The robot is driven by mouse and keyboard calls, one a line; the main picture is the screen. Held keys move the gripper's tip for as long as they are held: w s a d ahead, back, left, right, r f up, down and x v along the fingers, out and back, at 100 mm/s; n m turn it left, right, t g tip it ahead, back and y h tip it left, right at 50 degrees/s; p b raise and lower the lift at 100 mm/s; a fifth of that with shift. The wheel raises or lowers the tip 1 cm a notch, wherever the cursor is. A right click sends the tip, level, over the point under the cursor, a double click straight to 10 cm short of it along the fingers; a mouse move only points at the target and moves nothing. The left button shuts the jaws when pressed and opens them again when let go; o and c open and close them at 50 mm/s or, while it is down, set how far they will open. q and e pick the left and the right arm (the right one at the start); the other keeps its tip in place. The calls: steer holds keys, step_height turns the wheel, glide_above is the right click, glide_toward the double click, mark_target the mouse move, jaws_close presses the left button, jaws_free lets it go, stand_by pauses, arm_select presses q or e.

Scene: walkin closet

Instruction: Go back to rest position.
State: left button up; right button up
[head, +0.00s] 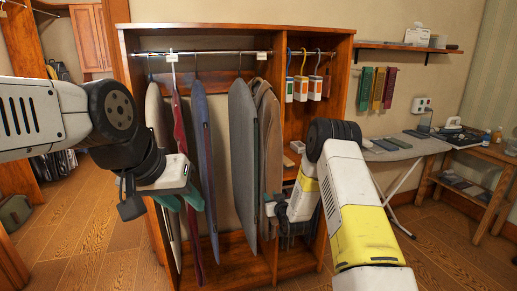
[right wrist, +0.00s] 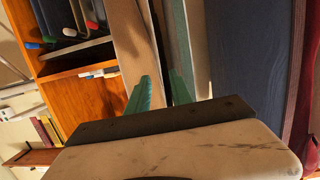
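My left gripper (head: 182,201) is in front of the hanging clothes at the wardrobe's left side. My right gripper (head: 272,203) is lower right, by the brown garment (head: 266,130). It is mostly hidden behind its own wrist in the head view. In the right wrist view its two green fingers (right wrist: 160,92) stand apart, with the hanging garments behind them. I see nothing held between them.
The wooden wardrobe (head: 130,65) stands close ahead, with clothes on its rail and a shelf section at right. An ironing board (head: 405,150) and a wooden side table (head: 480,180) stand at right. Wooden floor (head: 85,235) is open at left.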

steer(key=s+d+r+g, duration=0.2)
steer(key=d+r, duration=0.1)
steer(key=r, duration=1)
steer(key=s+d+r+m+g+h, duration=0.2)
steer(key=s+d+r, duration=0.1)
steer(key=s+r, duration=0.75)
steer(key=s+d+r+g, duration=0.1)
steer(key=s+r+g, duration=0.1)
steer(key=s, duration=1.4)
steer(key=s+d+r+g, duration=0.1)
steer(key=s+r, duration=0.3)
steer(key=s, duration=1.3)
steer(key=shift+s+d+m+g, duration=0.25)
steer(key=shift+d+m+g, duration=0.15)
steer(key=shift+g, duration=0.5)
